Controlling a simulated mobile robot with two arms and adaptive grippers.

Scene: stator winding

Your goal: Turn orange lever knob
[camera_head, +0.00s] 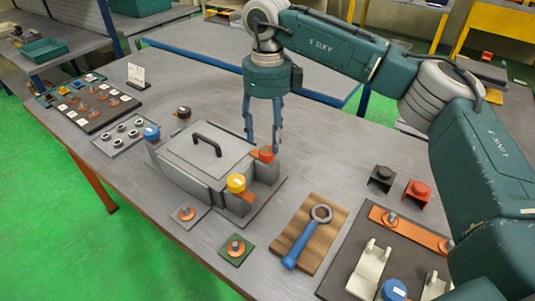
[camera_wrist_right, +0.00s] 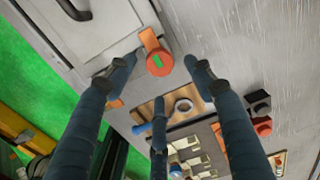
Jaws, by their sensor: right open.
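The orange lever knob (camera_head: 266,154) sits at the right rear corner of the grey lidded box (camera_head: 203,158) on the table. In the right wrist view it shows as a round red-orange cap (camera_wrist_right: 159,63) with a green mark and an orange lever arm (camera_wrist_right: 149,40). My right gripper (camera_head: 262,143) is open and points down just above the knob. In the wrist view its fingertips (camera_wrist_right: 160,66) stand on either side of the knob, with gaps visible. I cannot tell whether any finger touches it. My left gripper is not in view.
A yellow knob (camera_head: 236,183) and a blue knob (camera_head: 152,133) sit at other corners of the box. A blue wrench (camera_head: 300,245) lies on a wooden board to the right. Black and red blocks (camera_head: 417,190) stand farther right. Bare table lies behind the gripper.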

